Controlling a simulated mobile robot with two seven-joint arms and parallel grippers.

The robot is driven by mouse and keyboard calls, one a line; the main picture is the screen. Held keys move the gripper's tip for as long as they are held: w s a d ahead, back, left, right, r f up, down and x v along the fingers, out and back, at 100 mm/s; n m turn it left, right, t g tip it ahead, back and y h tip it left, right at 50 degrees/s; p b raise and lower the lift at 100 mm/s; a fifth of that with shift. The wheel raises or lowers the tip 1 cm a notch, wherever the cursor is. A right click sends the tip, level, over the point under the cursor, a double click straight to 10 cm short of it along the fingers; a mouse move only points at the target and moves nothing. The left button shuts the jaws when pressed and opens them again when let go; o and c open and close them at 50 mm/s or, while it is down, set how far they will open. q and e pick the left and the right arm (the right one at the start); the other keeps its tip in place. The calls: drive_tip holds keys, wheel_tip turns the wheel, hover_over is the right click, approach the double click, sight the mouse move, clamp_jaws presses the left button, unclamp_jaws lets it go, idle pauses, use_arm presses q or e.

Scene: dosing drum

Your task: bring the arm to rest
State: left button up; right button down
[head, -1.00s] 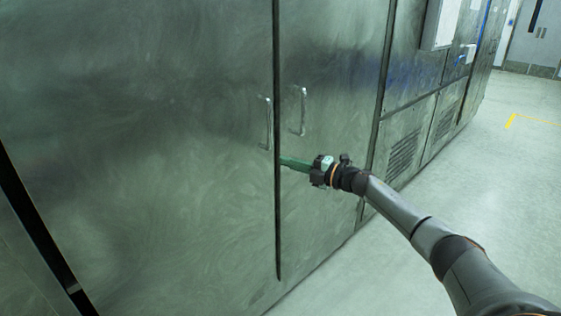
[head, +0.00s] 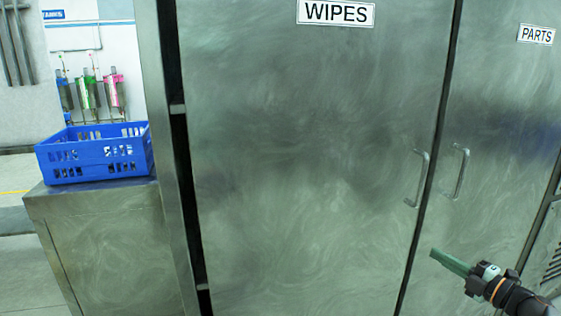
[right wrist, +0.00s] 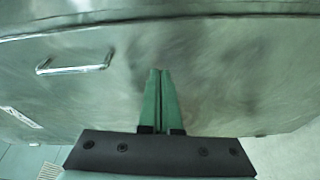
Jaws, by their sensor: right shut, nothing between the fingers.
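My right gripper (head: 436,254) shows at the lower right of the head view, with green fingers together and nothing between them. It is in front of the metal cabinet, below the handle (head: 461,172) of the door marked PARTS. In the right wrist view the shut green fingers (right wrist: 160,75) point at the brushed metal door (right wrist: 230,80), with a handle (right wrist: 75,65) to their left. Whether the fingertips touch the door I cannot tell. My left gripper is in neither view.
The tall cabinet door (head: 300,140) marked WIPES has a handle (head: 421,178) beside the gap between the doors. A dark gap runs along its left edge. A blue crate (head: 95,153) stands on a low metal cabinet (head: 110,245) at the left. Coloured dispensers (head: 88,92) hang behind it.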

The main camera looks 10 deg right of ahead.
drive_tip(key=s+a+f+m+h, duration=0.1)
drive_tip(key=s+a+f+m, duration=0.25)
drive_tip(key=a+f, duration=0.65)
drive_tip(key=s+a+f+m+g+h, duration=0.3)
drive_tip(key=s+a+f+m, duration=0.8)
drive_tip(key=s+a, duration=0.35)
drive_tip(key=s+a+f+m+g, duration=0.35)
drive_tip(key=s+a, duration=0.45)
drive_tip(key=s, duration=0.4)
use_arm(q)
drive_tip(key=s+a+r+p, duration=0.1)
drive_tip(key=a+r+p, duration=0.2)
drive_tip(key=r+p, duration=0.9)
drive_tip(key=p, duration=0.4)
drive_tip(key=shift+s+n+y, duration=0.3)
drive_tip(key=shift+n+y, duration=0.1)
use_arm(e)
drive_tip(key=s+d+r+m, duration=0.1)
drive_tip(key=d+r, duration=0.2)
drive_tip(key=r, duration=0.9)
drive_tip(key=shift+r+h, duration=0.4)
